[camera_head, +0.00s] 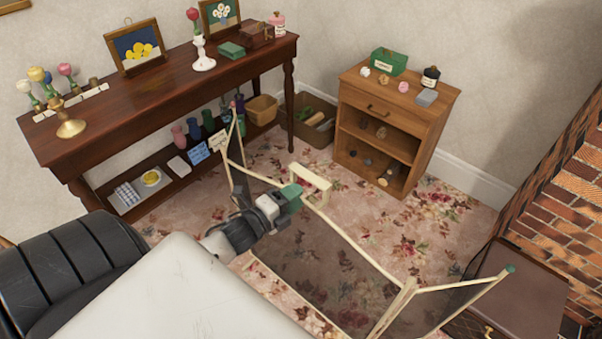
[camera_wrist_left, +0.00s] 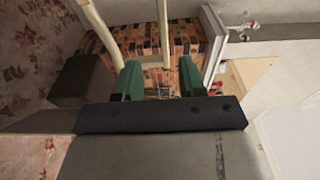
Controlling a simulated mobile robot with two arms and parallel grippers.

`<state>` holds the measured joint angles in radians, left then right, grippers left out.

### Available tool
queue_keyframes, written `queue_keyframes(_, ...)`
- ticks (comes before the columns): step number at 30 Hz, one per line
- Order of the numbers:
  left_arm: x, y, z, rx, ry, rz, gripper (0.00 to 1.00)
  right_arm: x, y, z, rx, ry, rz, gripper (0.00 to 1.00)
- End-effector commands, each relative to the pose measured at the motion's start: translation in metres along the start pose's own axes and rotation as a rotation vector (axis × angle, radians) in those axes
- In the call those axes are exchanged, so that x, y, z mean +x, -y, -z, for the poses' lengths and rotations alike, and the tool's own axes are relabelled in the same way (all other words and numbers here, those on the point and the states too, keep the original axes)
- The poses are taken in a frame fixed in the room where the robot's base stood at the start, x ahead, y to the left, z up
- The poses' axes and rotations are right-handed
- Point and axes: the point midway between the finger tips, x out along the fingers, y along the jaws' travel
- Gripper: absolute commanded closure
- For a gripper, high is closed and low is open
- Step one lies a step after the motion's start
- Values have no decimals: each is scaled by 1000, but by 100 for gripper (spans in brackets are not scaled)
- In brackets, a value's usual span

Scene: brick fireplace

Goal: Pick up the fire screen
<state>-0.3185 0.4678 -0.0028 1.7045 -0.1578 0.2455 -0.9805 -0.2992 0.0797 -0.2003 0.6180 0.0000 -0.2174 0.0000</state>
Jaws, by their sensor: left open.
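The fire screen stands open on the carpet, with a cream frame (camera_head: 346,236), dark see-through mesh panels and a cream handle (camera_head: 312,178) on its top rail. My left gripper (camera_head: 290,193) is open at the top rail, right beside the handle. In the left wrist view, its two green fingertips (camera_wrist_left: 160,78) are spread wide, and a cream bar of the fire screen (camera_wrist_left: 163,35) shows between and beyond them. I cannot tell whether the fingers touch it. My right gripper is in neither view.
A dark wooden console table (camera_head: 170,85) with frames and candlesticks stands behind on the left. A small wooden cabinet (camera_head: 400,105) stands at the back. A dark box (camera_head: 515,290) and the brick fireplace (camera_head: 565,210) are on the right. Patterned carpet (camera_head: 455,205) is clear between them.

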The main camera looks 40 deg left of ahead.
Motion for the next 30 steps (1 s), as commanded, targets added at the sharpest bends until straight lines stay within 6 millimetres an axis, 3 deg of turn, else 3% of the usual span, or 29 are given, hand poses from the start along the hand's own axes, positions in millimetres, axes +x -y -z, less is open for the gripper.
queue_keyframes(18,70,7,-6,-5,2,-2,60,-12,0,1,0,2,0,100)
queue_keyframes(26,72,6,-6,-5,2,-3,60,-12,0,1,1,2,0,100)
queue_keyframes(30,72,6,-6,-5,1,-3,80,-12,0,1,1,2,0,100)
